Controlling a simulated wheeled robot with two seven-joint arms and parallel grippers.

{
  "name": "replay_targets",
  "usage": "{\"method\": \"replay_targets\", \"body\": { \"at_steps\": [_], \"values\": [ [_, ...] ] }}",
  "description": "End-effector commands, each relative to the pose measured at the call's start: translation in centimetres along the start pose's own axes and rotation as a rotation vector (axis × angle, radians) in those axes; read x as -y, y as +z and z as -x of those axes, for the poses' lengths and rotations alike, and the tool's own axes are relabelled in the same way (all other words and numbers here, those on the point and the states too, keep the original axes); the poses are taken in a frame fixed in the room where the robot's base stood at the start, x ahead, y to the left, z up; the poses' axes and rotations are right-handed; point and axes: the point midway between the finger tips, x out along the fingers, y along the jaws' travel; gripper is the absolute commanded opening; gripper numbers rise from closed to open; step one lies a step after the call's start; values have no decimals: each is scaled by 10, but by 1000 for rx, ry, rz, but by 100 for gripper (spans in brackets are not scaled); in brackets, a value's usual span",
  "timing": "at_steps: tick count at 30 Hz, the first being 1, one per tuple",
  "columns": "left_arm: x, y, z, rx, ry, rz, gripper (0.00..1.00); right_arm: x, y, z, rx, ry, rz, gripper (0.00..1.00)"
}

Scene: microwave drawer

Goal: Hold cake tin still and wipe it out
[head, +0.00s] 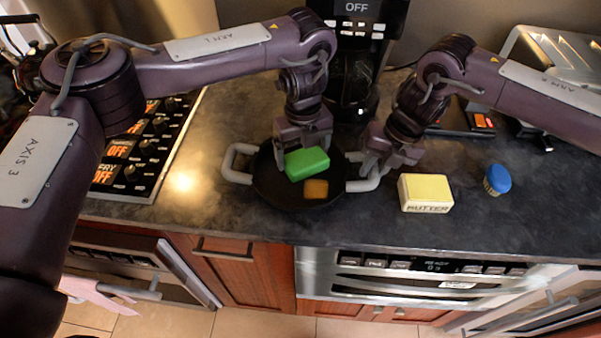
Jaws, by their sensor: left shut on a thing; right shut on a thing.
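The cake tin (268,193) is a round black pan on the dark counter, with a pale loop handle on each side. A green sponge (308,164) is inside it, over its middle. My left gripper (303,152) points down from above and is shut on the sponge. I cannot tell whether the sponge touches the tin's floor. A small brown-orange square patch (316,189) shows in the tin, just in front of the sponge. My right gripper (376,170) is shut on the tin's right handle (364,184). The left handle (231,166) is free.
A yellow butter block (426,191) and a blue-topped brush or cup (497,179) stand right of the tin. A stove panel (138,150) is at left, and a coffee maker (352,70) is behind. The counter's front edge is close before the tin.

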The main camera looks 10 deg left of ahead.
Motion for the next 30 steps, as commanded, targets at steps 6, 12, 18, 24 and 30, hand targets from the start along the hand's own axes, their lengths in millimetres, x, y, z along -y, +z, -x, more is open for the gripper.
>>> {"method": "replay_targets", "body": {
  "at_steps": [6, 12, 18, 24, 30],
  "values": [
    [5, -3, 0, 0, 0, 0, 32, 2, -1, -2, -4, -5, -2, 0],
    [16, -8, 2, 1, 0, 1, 32, 2, -1, -2, -4, -5, -2, 0],
    [23, -12, 2, 0, -2, 1, 31, 2, -1, -2, -4, -4, 0, 0],
    [25, -14, 3, -2, -7, -3, 88, 0, -2, -3, -4, -2, 3, 0],
    [26, -15, 4, -3, -9, -5, 96, -1, -2, -3, -4, 1, 6, 0]
  ]
}}
